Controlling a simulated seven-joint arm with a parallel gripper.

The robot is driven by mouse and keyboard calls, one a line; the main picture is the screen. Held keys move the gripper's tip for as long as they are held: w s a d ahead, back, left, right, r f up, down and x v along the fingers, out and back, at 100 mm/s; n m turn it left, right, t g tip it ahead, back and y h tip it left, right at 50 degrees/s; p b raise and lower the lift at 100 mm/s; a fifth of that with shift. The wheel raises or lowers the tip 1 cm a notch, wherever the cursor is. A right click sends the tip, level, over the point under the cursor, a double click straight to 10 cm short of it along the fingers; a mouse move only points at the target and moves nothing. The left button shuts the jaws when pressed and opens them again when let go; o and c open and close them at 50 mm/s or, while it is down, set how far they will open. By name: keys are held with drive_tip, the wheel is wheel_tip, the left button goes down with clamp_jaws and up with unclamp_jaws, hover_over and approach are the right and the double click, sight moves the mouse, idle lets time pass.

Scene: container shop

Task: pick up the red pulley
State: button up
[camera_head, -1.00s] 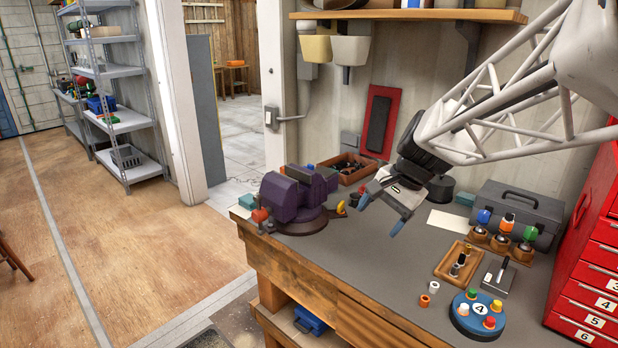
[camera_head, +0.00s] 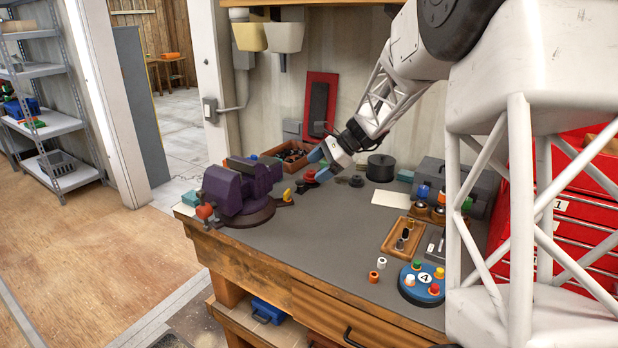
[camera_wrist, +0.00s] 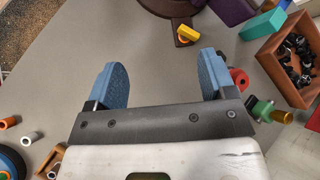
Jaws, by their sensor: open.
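A small red round piece (camera_head: 309,176), which looks like the red pulley, sits on the grey bench close to my gripper (camera_head: 319,165) in the head view. In the wrist view a red round piece with a dark centre (camera_wrist: 240,79) lies just right of the right finger, partly hidden behind it. My gripper (camera_wrist: 162,64) has its blue fingers wide apart, with only bare bench between them. The fingers are outside the red piece, not around it. Whether the right finger touches it, I cannot tell.
A purple vise (camera_head: 236,190) stands left, with a yellow piece (camera_head: 287,195) beside it. A brown bin of dark parts (camera_wrist: 291,50) and a green-and-gold piece (camera_wrist: 272,112) are close right in the wrist view. A blue turntable (camera_head: 420,284) stands at front right. The bench middle is clear.

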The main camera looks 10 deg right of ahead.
sight(311, 173)
drive_tip(key=w+d+f+m+t+y, duration=0.1)
drive_tip(key=w+d+f+m, duration=0.1)
drive_tip(key=w, duration=0.3)
drive_tip(key=w+d+f+m+y, duration=0.1)
drive_tip(key=w+d+f+m, duration=0.1)
drive_tip(key=w+d+f, duration=0.2)
drive_tip(key=w+d+f+m+t+y, duration=0.1)
drive_tip(key=w+d+f+m, duration=0.1)
drive_tip(key=w, duration=0.5)
drive_tip(key=shift+w+d+f+t, duration=0.15)
drive_tip(key=shift+d+f, duration=0.15)
drive_tip(key=shift+f, duration=0.2)
drive_tip(key=shift+w+d+f+t, duration=0.15)
drive_tip(key=shift+d+f, duration=0.1)
drive_tip(key=shift+f, duration=0.2)
drive_tip(key=shift+x, duration=1.3)
drive_tip(key=shift+a, duration=0.1)
drive_tip(key=shift+x, duration=2.5)
drive_tip(key=shift+w, duration=0.2)
drive_tip(key=shift+c, duration=0.2)
drive_tip(key=c, duration=0.7)
